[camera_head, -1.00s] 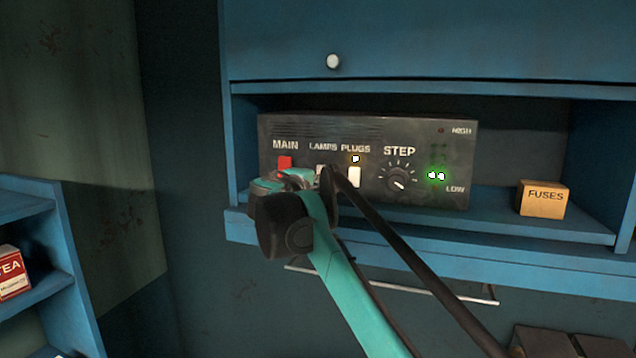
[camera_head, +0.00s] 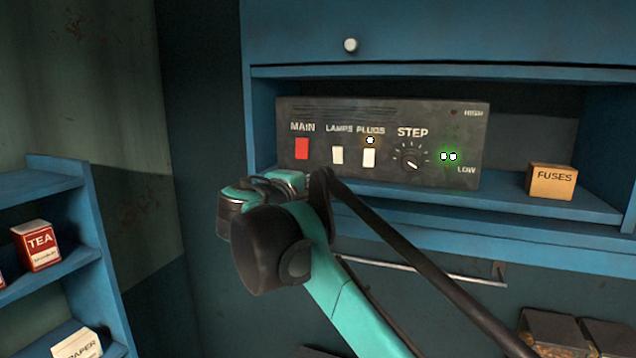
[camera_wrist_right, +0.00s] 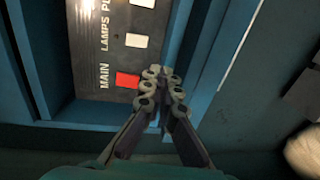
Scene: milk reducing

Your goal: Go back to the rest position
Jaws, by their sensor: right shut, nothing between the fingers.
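My right arm (camera_head: 345,300), teal and black, reaches up from the lower right in the head view. Its wrist hides most of the gripper there. In the right wrist view my right gripper (camera_wrist_right: 163,73) is shut and empty, its fingertips together in front of the cabinet's edge, near the red MAIN switch. The dark control panel (camera_head: 330,112) stands in the blue cabinet, with a red MAIN switch (camera_head: 302,148), a white LAMPS switch (camera_head: 338,155), a white PLUGS switch (camera_head: 369,158) and a STEP dial (camera_head: 411,157). An orange light glows above PLUGS and green lights glow near LOW. My left gripper is not in view.
A FUSES box (camera_head: 552,182) stands on the blue cabinet shelf (camera_head: 510,203) at right. A metal rail (camera_head: 430,273) runs below it. A blue rack (camera_head: 85,200) with a TEA box (camera_head: 38,245) stands at left. Dark bins (camera_head: 550,330) sit at lower right.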

